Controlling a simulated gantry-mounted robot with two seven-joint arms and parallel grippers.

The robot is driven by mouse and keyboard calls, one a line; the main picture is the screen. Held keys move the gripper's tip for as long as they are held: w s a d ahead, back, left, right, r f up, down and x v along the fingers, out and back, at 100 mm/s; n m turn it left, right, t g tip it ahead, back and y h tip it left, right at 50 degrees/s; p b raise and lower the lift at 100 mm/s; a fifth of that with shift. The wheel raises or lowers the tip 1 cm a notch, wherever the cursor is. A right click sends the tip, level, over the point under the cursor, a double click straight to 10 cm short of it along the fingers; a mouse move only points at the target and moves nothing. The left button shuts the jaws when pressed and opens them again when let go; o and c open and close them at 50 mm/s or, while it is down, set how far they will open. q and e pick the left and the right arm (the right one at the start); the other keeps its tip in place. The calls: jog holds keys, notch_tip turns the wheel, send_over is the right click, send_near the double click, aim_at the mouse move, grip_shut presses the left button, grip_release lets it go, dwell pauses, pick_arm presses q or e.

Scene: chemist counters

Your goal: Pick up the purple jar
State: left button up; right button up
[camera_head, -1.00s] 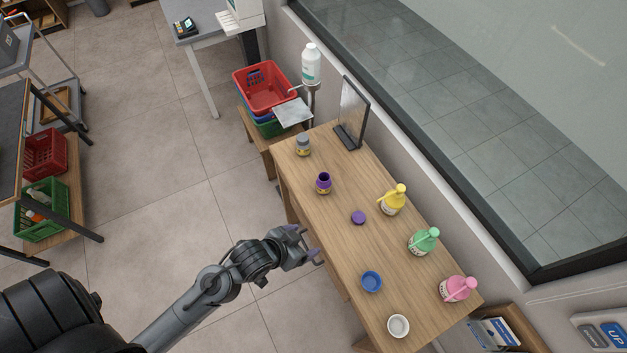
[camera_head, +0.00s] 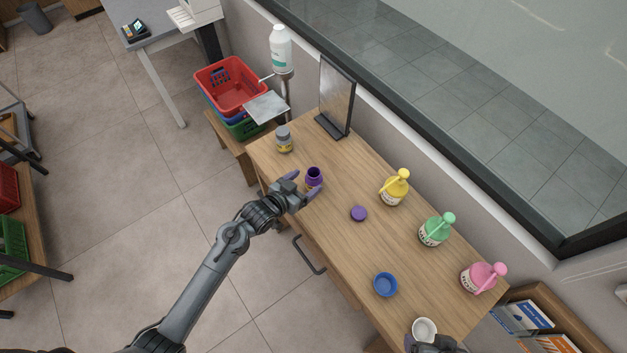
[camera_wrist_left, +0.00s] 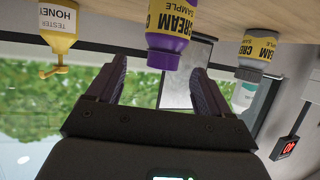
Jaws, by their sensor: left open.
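The purple jar (camera_head: 314,175) stands upright on the wooden counter (camera_head: 340,250), near its front edge. Its yellow label reads cream sample. My left gripper (camera_head: 306,191) is open at the jar's near side. In the left wrist view, which is upside down, the purple jar (camera_wrist_left: 167,48) lies between the lines of the two spread fingers (camera_wrist_left: 157,88), around their tip level. I cannot tell whether a finger touches it. A dark part, probably my right gripper (camera_head: 437,345), shows at the bottom edge beside the white dish; its jaws are unclear.
A grey-topped jar (camera_head: 284,140) stands left of the purple jar. A round purple lid (camera_head: 359,213) lies to the right. Yellow (camera_head: 395,188), green (camera_head: 435,231) and pink (camera_head: 480,277) pump bottles line the back. A blue dish (camera_head: 385,285) and white dish (camera_head: 424,330) sit at right.

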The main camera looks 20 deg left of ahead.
aim_at(310, 177)
pick_arm(q)
jog(key=shift+a+x, duration=0.2)
jog(key=shift+x, duration=2.8)
jog(key=shift+w, duration=0.1)
jog(key=c, duration=1.1)
jog(key=shift+r, duration=0.2)
jog(key=shift+c, duration=0.2)
